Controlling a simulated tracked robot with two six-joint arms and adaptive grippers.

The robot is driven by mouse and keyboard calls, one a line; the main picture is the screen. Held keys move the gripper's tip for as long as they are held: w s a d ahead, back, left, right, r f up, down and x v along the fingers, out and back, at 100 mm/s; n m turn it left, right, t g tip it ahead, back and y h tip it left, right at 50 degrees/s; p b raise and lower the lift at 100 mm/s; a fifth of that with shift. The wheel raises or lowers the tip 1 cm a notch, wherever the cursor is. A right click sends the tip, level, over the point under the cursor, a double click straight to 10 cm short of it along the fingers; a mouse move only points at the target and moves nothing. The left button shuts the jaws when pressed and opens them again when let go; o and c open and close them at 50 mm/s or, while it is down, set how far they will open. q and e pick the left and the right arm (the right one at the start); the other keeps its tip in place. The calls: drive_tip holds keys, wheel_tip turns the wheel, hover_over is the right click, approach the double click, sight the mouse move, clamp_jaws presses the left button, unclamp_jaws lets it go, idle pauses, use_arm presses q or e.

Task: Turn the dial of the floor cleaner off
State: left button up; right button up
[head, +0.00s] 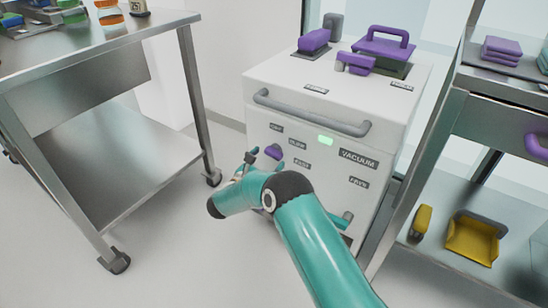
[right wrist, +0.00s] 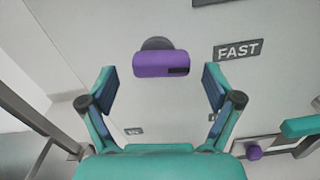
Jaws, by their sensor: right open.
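The white floor cleaner (head: 325,105) stands in the middle of the head view. Its purple dial (head: 273,152) is on the front panel, beside several small label plates. In the right wrist view the dial (right wrist: 160,64) is a purple bar on a grey round base, with a dark mark at its right end. A FAST label (right wrist: 238,50) is to its right. My right gripper (head: 250,161) is in front of the panel, close to the dial. In the right wrist view its fingers (right wrist: 160,82) are spread and empty, with the dial between and just beyond the tips. My left gripper is out of view.
A grey handle (head: 312,118) crosses the cleaner's front above the dial. A steel table (head: 75,60) stands left, and a shelf cart (head: 500,105) stands close on the right. Floor (head: 190,250) is clear between the table and the cleaner.

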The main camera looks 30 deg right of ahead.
drive_tip(key=shift+x, duration=1.4)
drive_tip(key=shift+c, duration=0.3)
drive_tip(key=shift+r, duration=0.1)
drive_tip(key=c, duration=1.1)
